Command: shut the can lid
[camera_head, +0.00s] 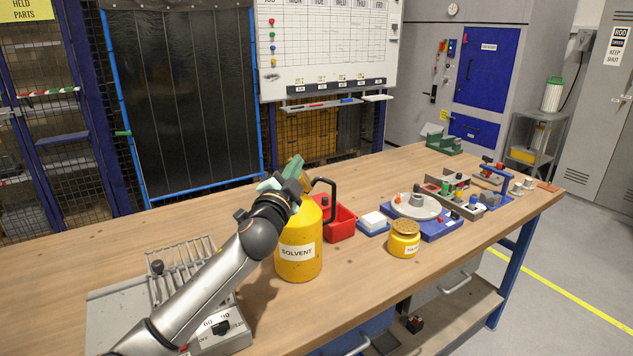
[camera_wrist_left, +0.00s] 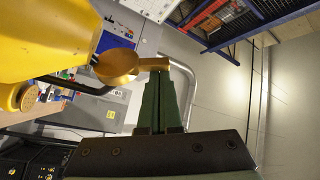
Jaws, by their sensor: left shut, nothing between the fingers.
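The yellow solvent can (camera_head: 298,254) stands upright on the wooden bench, with a black handle at its right side. Its body fills the upper left of the left wrist view (camera_wrist_left: 45,35). The can's yellow lid (camera_wrist_left: 117,67) shows there as a round cap with a tab and appears raised on the can's mouth. My left gripper (camera_head: 291,178) is above the can's top, and its green fingers (camera_wrist_left: 160,82) are shut and empty. Their tips are at the lid's tab; I cannot tell if they touch. In the head view my gripper hides most of the lid and mouth.
A small yellow jar (camera_head: 404,242) and a blue-based turntable (camera_head: 420,210) stand farther right. A grey rack device (camera_head: 185,270) lies under my left arm. The bench front beside the can is clear.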

